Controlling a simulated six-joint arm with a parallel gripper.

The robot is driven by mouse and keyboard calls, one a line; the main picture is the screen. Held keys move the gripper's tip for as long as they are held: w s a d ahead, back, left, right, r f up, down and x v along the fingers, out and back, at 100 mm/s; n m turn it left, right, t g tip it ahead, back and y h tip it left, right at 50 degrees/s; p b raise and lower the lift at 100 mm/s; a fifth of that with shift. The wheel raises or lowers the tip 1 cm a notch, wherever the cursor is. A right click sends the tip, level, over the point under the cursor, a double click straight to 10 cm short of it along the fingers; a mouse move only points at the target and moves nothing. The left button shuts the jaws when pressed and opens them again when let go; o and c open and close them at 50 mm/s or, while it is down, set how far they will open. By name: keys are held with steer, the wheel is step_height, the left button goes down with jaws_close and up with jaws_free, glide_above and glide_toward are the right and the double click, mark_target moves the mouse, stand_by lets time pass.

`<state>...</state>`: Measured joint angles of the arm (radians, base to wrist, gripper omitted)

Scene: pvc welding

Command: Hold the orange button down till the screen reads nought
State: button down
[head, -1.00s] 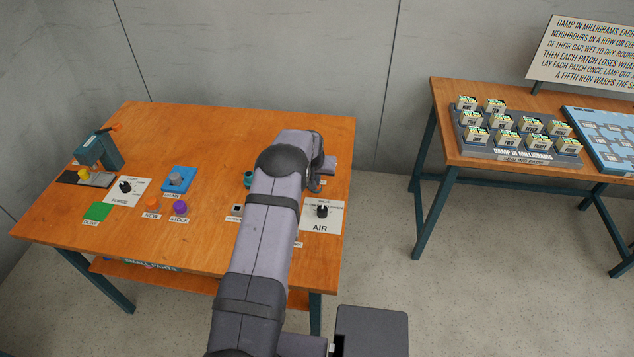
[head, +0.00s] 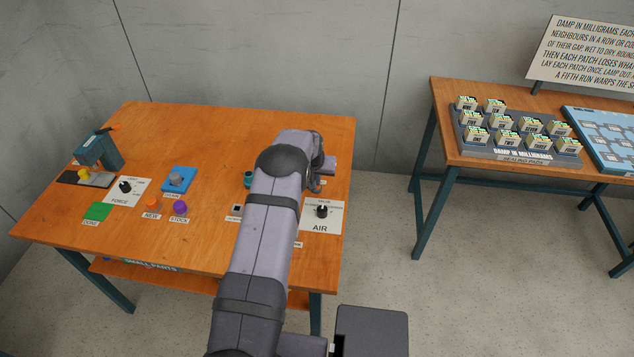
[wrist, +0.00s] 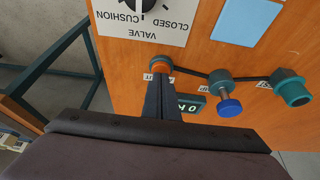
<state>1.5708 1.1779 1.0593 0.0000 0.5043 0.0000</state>
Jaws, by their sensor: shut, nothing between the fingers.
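In the wrist view my gripper (wrist: 163,82) is shut and empty, its fingertips at a small orange button (wrist: 159,61) with teal around it. The tips overlap its near edge; I cannot tell how far it is pressed. A dark screen (wrist: 188,106) with pale characters shows beside the fingers, upside down and partly hidden by them, so I cannot read it fully. In the head view my arm hides this button and the screen. Another orange button (head: 153,203), labelled NEW, stands in the left half of the table in the head view.
A blue knob (wrist: 229,106) on a teal fitting and a teal pipe end (wrist: 294,91) stand right of the fingers. The AIR valve dial (head: 322,211) is right of my arm. A purple button (head: 180,208) and green pad (head: 97,211) lie left.

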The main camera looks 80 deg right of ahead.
steer(key=shift+r, duration=0.1)
stand_by(0.3)
steer(key=shift+r+p, duration=0.55)
steer(key=shift+r, duration=0.9)
